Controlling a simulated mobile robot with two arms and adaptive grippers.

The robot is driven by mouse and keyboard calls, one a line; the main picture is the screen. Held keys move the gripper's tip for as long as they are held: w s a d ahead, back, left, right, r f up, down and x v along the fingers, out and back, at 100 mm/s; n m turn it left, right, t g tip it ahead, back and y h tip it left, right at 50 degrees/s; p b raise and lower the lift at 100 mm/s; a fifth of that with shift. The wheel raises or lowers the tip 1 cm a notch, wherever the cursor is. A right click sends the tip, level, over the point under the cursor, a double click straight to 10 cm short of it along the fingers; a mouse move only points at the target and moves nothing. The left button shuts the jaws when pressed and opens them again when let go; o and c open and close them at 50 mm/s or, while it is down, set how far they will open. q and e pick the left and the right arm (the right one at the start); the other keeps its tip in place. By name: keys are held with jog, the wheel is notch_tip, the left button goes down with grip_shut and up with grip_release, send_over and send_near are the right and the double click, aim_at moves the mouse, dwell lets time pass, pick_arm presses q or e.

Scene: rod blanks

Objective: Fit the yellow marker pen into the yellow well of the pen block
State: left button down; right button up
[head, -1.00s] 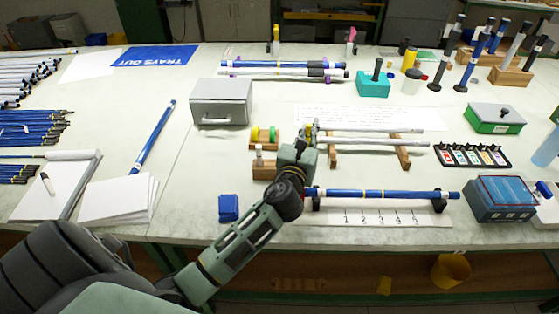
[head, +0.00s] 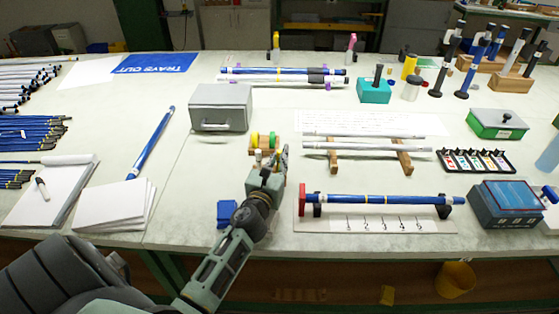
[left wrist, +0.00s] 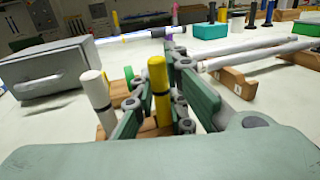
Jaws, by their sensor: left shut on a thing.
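The yellow well and the pen's lower end are hidden by the fingers, so I cannot tell whether the pen is in a well. My right gripper is not in view.
Green and yellow rolls (head: 263,140) sit just behind the block. A grey metal box (head: 220,107) is at the back left and a blue block (head: 228,213) at the near left. White rods (head: 365,145) on wooden supports and a blue rod (head: 385,199) lie to the right.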

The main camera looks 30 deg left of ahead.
pick_arm(q)
jog(key=shift+f, duration=0.1)
jog(key=c, duration=1.8)
grip_release()
jog(key=shift+o, duration=0.2)
jog(key=shift+r, duration=0.2)
jog(key=b+v, duration=0.1)
jog(key=v, duration=1)
jog(key=shift+s+b, duration=0.15)
jog(key=shift+b, duration=0.15)
jog(key=shift+s+d+r, duration=0.1)
jog(key=shift+s+d, duration=0.05)
jog(key=shift+s, duration=0.25)
